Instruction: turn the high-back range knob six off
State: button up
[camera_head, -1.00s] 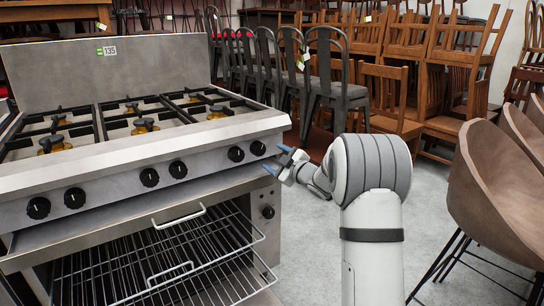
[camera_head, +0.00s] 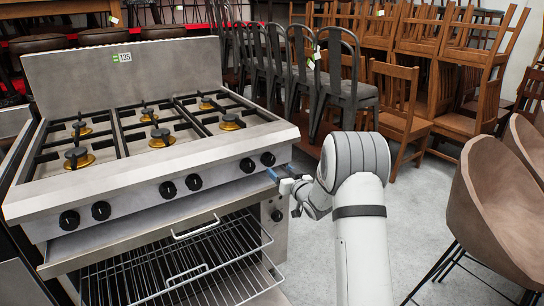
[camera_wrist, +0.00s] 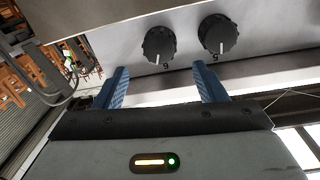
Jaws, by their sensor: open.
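The high-back range (camera_head: 125,75) stands at left in the head view, with a row of black knobs along its front. Knob six (camera_head: 268,159) is the rightmost, beside knob five (camera_head: 247,165). In the wrist view, knob six (camera_wrist: 159,45) has a "6" by it and knob five (camera_wrist: 217,35) a "5". A white line on each knob points roughly toward its label. My gripper (camera_wrist: 160,72) is open, its blue fingers either side of knob six in the picture but short of it, with nothing between them. In the head view my gripper (camera_head: 281,172) is by the range's front right corner.
An oven compartment with pulled-out wire racks (camera_head: 185,265) is below the knobs. A lower single knob (camera_head: 277,215) is on the front panel. Stacked wooden chairs (camera_head: 405,95) and grey metal chairs (camera_head: 345,85) stand behind. Brown bucket seats (camera_head: 500,200) are at right. Grey floor is open between.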

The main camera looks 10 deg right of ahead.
aim_at(271, 163)
jog(key=x, duration=0.7)
jog(key=shift+w, duration=0.15)
jog(key=c, duration=1)
jog(key=shift+f+b, duration=0.25)
jog(key=shift+b, duration=0.6)
jog(key=n+b, duration=0.2)
jog(key=shift+f+b, duration=0.15)
jog(key=shift+b, duration=0.15)
jog(key=shift+n+b, duration=0.7)
jog(key=shift+b, duration=0.2)
jog(key=shift+r+n+b, duration=0.3)
jog(key=shift+n, duration=0.2)
